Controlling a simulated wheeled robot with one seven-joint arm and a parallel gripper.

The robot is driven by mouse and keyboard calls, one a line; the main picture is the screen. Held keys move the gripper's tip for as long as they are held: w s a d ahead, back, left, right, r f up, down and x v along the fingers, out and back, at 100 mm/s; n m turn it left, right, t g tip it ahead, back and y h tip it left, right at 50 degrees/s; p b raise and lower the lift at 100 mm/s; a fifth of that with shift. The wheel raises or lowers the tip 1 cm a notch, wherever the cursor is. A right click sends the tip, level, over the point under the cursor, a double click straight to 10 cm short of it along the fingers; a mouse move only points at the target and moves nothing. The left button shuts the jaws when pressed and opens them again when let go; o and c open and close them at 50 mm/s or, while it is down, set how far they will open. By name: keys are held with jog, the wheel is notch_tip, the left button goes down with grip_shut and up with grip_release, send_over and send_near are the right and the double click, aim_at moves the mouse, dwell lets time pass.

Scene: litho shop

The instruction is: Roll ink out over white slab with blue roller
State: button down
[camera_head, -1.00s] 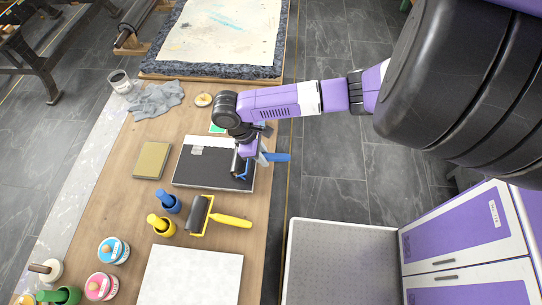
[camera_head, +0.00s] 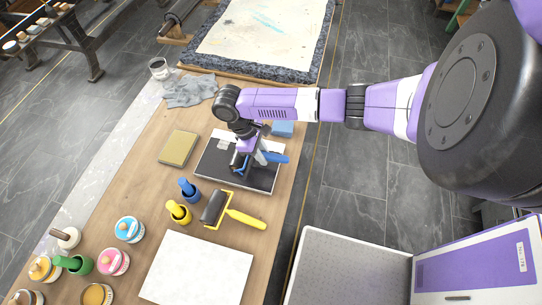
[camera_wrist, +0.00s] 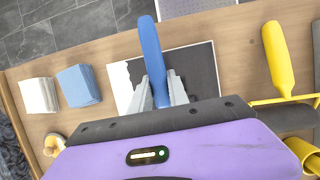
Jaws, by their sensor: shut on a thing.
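My gripper (camera_wrist: 162,92) is shut on the handle of the blue roller (camera_wrist: 150,45); the blue handle also shows in the head view (camera_head: 275,157). The roller is held over a dark slab with a white strip (camera_head: 213,164). Its drum is mostly hidden behind my gripper, and I cannot tell whether it touches the slab. The white slab (camera_head: 196,268) lies flat and bare at the near end of the table. A yellow-handled roller (camera_head: 245,218) with a dark drum rests between the two slabs.
Blue (camera_head: 188,190) and yellow (camera_head: 178,212) pestle-like tools stand left of the yellow roller. Several ink tins, such as a blue-lidded one (camera_head: 130,229), line the left side. A tan block (camera_head: 178,148) and grey cloth (camera_head: 190,91) lie farther back. A cabinet (camera_head: 475,265) stands at right.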

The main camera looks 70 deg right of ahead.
jog(key=shift+w+b, duration=1.45)
jog(key=shift+w, duration=2.65)
jog(key=w+b, duration=0.2)
jog(key=w, duration=0.1)
jog(key=shift+w+a+f, duration=0.1)
jog(key=shift+w+a, duration=0.05)
jog(key=shift+w, duration=0.3)
jog(key=shift+r, duration=0.2)
notch_tip(320, 180, up, 3)
jog(key=p, duration=0.3)
jog(key=shift+f, duration=0.1)
